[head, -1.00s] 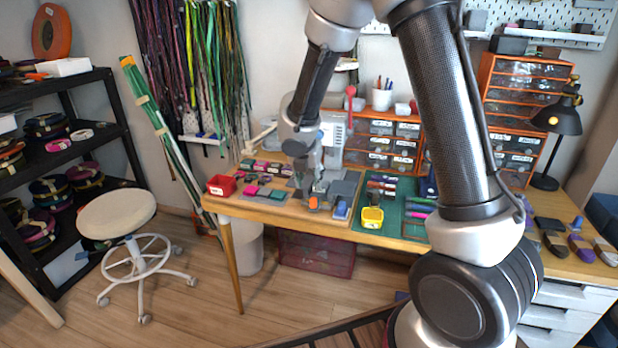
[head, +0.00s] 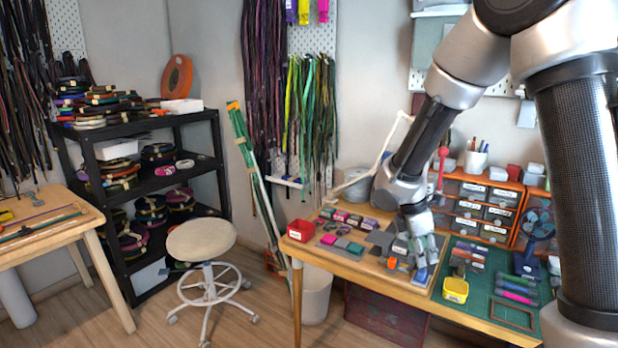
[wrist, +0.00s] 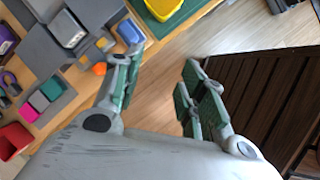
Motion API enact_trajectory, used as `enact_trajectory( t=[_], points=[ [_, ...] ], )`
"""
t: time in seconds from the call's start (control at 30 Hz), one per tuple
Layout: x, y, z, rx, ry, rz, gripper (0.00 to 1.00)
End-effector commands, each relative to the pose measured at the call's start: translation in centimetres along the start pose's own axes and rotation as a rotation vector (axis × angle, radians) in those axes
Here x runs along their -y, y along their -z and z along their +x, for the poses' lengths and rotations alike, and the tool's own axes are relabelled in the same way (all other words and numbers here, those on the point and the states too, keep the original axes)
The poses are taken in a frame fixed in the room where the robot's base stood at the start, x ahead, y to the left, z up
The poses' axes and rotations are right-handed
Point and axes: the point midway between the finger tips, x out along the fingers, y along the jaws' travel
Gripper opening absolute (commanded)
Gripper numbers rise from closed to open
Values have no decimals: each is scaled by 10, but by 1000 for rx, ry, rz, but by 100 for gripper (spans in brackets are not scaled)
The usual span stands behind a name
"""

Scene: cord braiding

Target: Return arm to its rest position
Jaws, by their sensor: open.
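My gripper (head: 418,250) hangs above the front part of the craft table (head: 340,262) in the head view, at the end of my bent arm. In the wrist view its two green-padded fingers (wrist: 160,68) are spread apart with bare floor showing between them. Nothing is held. A blue item (wrist: 130,32) and an orange piece (wrist: 99,69) lie on the table beside the left finger in the wrist view. The fingertips partly cover small items on the table in the head view.
A red bin (head: 300,230) and a yellow container (head: 455,290) stand on the table. Orange drawer units (head: 480,200) are behind. A white stool (head: 201,240) stands on open floor by the black shelf (head: 150,180). A dark slatted surface (wrist: 265,90) lies right in the wrist view.

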Motion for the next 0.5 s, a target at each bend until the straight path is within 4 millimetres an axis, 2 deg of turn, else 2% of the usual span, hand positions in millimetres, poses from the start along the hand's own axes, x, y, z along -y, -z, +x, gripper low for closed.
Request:
enact_trajectory(
  t=[0.03, 0.2, 0.4, 0.5],
  points=[
    [14, -14, -12, -2, 20, 147, 41],
    [68, -53, -49, -27, 99, 632, 41],
    [141, -85, -100, -128, 189, 1175, 41],
    [173, -94, -123, -214, 218, 1379, 41]
  ],
)
